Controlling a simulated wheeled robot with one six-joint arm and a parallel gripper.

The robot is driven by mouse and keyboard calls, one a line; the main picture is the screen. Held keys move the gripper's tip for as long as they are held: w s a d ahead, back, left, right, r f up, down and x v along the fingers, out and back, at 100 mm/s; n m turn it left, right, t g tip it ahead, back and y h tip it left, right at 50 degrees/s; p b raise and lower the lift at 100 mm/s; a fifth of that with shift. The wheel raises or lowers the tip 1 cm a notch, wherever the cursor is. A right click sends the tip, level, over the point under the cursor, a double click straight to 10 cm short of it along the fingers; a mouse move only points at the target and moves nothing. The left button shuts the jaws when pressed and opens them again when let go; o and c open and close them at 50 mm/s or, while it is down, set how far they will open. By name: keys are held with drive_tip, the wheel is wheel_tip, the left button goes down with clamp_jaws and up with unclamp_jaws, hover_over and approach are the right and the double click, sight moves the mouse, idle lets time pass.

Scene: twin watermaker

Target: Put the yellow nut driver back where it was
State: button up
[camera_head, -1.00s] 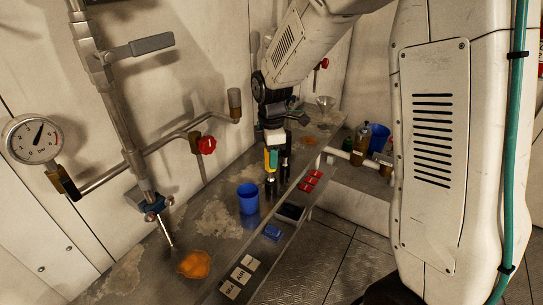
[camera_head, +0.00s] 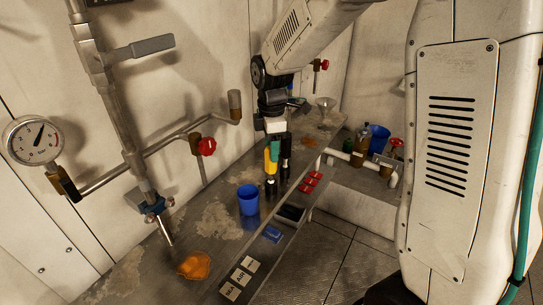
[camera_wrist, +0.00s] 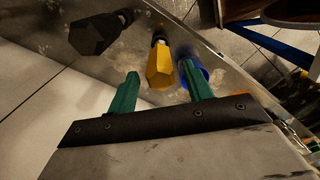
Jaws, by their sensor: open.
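The yellow nut driver (camera_head: 270,164) stands upright at the bench's front edge, beside a black-handled driver (camera_head: 286,160). Its faceted yellow handle (camera_wrist: 159,66) shows just beyond and between my fingertips in the wrist view, and the black driver (camera_wrist: 97,33) shows to the left. My gripper (camera_head: 275,147) is above the yellow handle with its green fingers pointing down. In the wrist view my gripper (camera_wrist: 160,85) has its fingers spread apart with nothing held between them. What supports the driver's lower end is hard to make out.
A blue cup (camera_head: 248,199) stands on the bench left of the drivers. Red pieces (camera_head: 311,181), a blue piece (camera_head: 272,233) and labelled tiles (camera_head: 242,274) line the front strip. Pipes with a red valve (camera_head: 206,146) run along the wall at left.

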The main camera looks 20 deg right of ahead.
wheel_tip(320, 180, up, 8)
drive_tip(key=shift+f, duration=0.1)
drive_tip(key=shift+s+r, duration=0.25)
drive_tip(key=shift+r, duration=0.05)
drive_tip(key=s+d+r+m, duration=0.1)
drive_tip(key=s+r+m, duration=0.1)
drive_tip(key=s+m, duration=0.6)
drive_tip(key=s+d+r+m+t, duration=0.1)
drive_tip(key=s+m, duration=0.7)
drive_tip(key=s, duration=1.3)
drive_tip(key=shift+s+d+r, duration=0.35)
drive_tip(key=shift+d+r, duration=0.1)
drive_tip(key=shift+r, duration=0.1)
drive_tip(key=shift+a, duration=0.1)
